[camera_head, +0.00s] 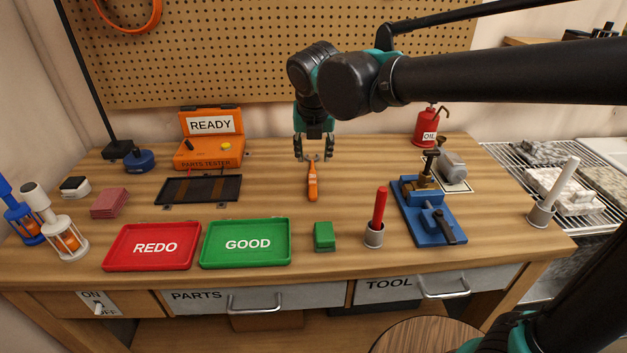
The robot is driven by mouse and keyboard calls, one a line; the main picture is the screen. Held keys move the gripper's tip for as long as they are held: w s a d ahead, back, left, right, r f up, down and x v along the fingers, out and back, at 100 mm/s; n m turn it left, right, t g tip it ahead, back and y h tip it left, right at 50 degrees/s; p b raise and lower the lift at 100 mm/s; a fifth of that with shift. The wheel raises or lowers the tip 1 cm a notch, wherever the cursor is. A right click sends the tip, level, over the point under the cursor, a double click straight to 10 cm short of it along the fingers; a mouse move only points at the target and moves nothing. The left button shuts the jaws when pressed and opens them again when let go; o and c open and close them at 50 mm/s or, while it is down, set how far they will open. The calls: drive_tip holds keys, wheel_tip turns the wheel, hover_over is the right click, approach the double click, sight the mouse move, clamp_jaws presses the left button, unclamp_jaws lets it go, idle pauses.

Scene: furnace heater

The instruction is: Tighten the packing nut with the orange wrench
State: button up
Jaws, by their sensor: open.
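The orange wrench (313,186) lies on the wooden bench near the middle, its grey head pointing away from me. My gripper (314,158) points down with its fingers apart, over or just behind the wrench head. Nothing shows between the fingers. I cannot tell how high above the bench they are. A brass valve-like fitting (428,176) with a dark top stands upright in the blue vise (432,217) at the right. The packing nut is too small to make out clearly on it.
A red-handled tool (379,207) stands in a holder between wrench and vise. A green block (324,236), green GOOD tray (245,244) and red REDO tray (152,247) line the front. The orange parts tester (210,150) stands at back left; a red oil can (427,127) at back right. Bench around the wrench is clear.

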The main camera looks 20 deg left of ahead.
sight(313, 179)
drive_tip(key=x, duration=1.1)
drive_tip(key=shift+s+a, duration=0.1)
drive_tip(key=shift+f, duration=0.15)
drive_tip(key=shift+c, duration=0.4)
clamp_jaws()
